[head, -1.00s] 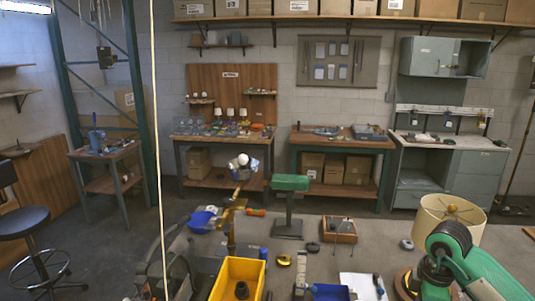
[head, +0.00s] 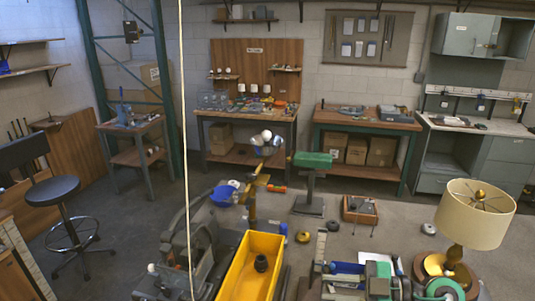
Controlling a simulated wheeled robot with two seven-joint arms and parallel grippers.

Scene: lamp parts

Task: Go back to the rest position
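The lamp stands upright at the right of the head view, with a cream shade (head: 470,215) over a gold stem and a round wooden base (head: 433,265). My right gripper (head: 350,282) is low in the picture, left of the lamp and apart from its shade. Green and grey parts of my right arm show at the bottom edge, in front of the lamp base. The gripper's fingers are small and mixed with clutter, so their opening is unclear. I see nothing held in it.
A yellow bin (head: 247,265) with a dark round part stands at bottom centre. A green anvil-like block (head: 312,160) on a post stands behind. A black stool (head: 54,191) stands on open floor at left.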

